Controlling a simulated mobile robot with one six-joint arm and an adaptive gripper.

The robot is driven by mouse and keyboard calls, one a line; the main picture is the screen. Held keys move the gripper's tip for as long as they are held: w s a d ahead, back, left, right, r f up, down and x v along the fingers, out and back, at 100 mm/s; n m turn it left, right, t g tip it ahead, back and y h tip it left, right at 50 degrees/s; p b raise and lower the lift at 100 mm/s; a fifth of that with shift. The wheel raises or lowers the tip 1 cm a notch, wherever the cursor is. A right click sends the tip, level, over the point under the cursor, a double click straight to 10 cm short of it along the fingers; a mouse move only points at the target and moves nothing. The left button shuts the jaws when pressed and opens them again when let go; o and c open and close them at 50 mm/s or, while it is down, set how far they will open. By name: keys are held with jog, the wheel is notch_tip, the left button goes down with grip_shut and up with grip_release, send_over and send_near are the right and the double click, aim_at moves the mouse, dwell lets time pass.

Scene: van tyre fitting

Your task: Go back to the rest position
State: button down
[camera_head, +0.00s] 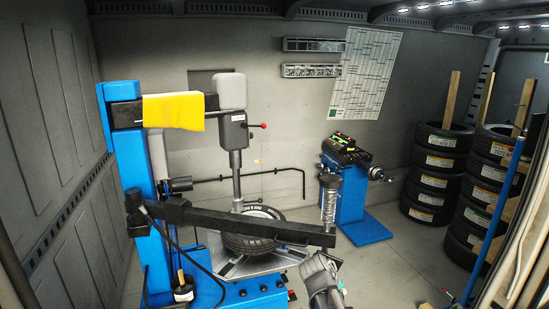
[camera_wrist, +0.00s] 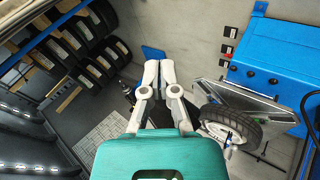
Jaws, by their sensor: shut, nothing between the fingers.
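My gripper (camera_wrist: 159,66) shows in the wrist view with its two pale fingers close together, shut and empty, ahead of the teal body. Nothing is seen between or touching the fingers. In the head view, a grey part of my arm shows at the bottom, in front of the tyre changer, but its fingertips are not clear there. The blue tyre changer (camera_head: 130,150) stands at the left with a tyre (camera_head: 250,240) lying on its turntable under the vertical post. The tyre also shows to the right of my gripper in the wrist view (camera_wrist: 216,138).
A blue wheel balancer (camera_head: 350,195) stands behind. Stacks of tyres (camera_head: 438,165) with wooden posts stand at the right, behind a blue bar (camera_head: 500,205). Bare floor (camera_head: 400,255) lies between the machines and the stacks.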

jog(key=s+a+f+m+g+y+b, duration=0.1)
jog(key=s+f+g+y+b, duration=0.1)
jog(key=s+f+y, duration=0.1)
jog(key=s+a+f+m+g+y+b, duration=0.1)
jog(key=s+a+f+g+y+b, duration=0.1)
jog(key=s+f, duration=0.3)
jog(key=s+y, duration=0.1)
jog(key=s, duration=0.2)
jog(key=shift+s+a+f, duration=0.2)
jog(key=shift+s+f, duration=0.1)
